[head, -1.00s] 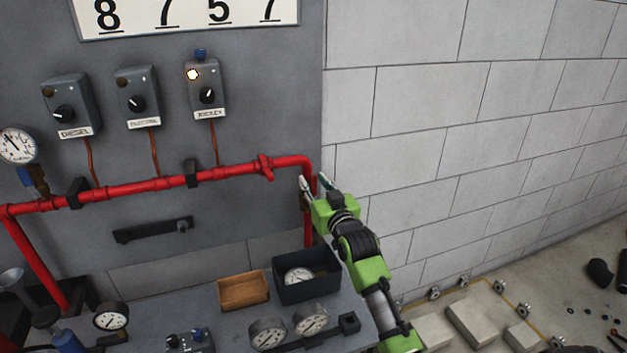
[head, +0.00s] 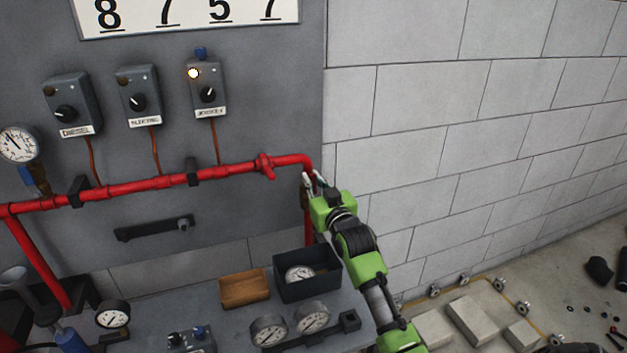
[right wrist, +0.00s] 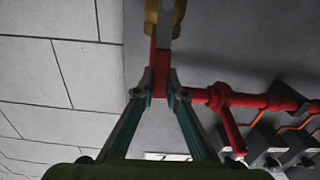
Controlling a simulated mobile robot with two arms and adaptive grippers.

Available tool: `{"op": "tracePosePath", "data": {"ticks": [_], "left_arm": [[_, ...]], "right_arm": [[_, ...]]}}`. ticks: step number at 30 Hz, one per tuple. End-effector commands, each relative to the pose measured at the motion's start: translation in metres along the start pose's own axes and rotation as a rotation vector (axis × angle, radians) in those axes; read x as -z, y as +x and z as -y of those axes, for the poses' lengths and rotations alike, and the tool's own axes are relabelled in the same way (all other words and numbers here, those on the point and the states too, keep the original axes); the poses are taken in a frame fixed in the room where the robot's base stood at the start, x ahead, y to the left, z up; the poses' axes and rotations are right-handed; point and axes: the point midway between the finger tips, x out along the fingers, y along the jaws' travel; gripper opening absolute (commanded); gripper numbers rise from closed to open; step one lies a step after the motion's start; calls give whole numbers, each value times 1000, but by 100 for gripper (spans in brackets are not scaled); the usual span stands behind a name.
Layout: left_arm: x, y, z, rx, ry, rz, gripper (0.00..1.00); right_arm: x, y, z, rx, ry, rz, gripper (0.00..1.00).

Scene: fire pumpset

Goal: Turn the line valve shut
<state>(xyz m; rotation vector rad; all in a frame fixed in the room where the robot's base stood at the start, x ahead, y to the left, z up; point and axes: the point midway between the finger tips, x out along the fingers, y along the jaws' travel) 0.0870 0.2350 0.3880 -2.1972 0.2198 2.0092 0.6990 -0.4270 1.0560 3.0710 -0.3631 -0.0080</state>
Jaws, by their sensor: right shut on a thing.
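The line valve is a brass body (right wrist: 165,22) on the vertical red pipe at the right end of the pipework. A little of its brass (head: 304,198) shows beside my right gripper in the head view. My right gripper (head: 313,181) is at the valve. In the right wrist view my right gripper (right wrist: 160,88) is shut on a red bar, seemingly the valve's handle (right wrist: 160,72), in line with the pipe run. The pipe behind it is mostly hidden. My left gripper is not in view.
The red pipe (head: 140,186) runs along the grey panel, with a red fitting (head: 265,166) left of the elbow. Below, the bench holds a dark bin (head: 310,288), a wooden tray (head: 245,302) and several gauges. A block wall (head: 440,150) stands at right.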

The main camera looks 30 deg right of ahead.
Motion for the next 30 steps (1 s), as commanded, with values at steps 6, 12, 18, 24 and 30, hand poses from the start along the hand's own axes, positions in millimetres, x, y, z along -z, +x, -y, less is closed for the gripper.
{"op": "tracePosePath", "data": {"ticks": [6, 12, 18, 24, 30], "left_arm": [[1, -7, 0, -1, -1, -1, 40], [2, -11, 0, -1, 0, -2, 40], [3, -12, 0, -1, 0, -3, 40], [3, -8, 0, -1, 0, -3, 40], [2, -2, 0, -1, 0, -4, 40]], "right_arm": [[-1, 0, 6, 0, -138, 2, 0], [-5, 0, 19, 2, -316, 2, 0], [-12, 0, 33, 1, -507, 2, 0], [-22, 0, 46, 1, -698, 1, 0], [-35, 0, 58, 1, -888, 1, 0]]}}
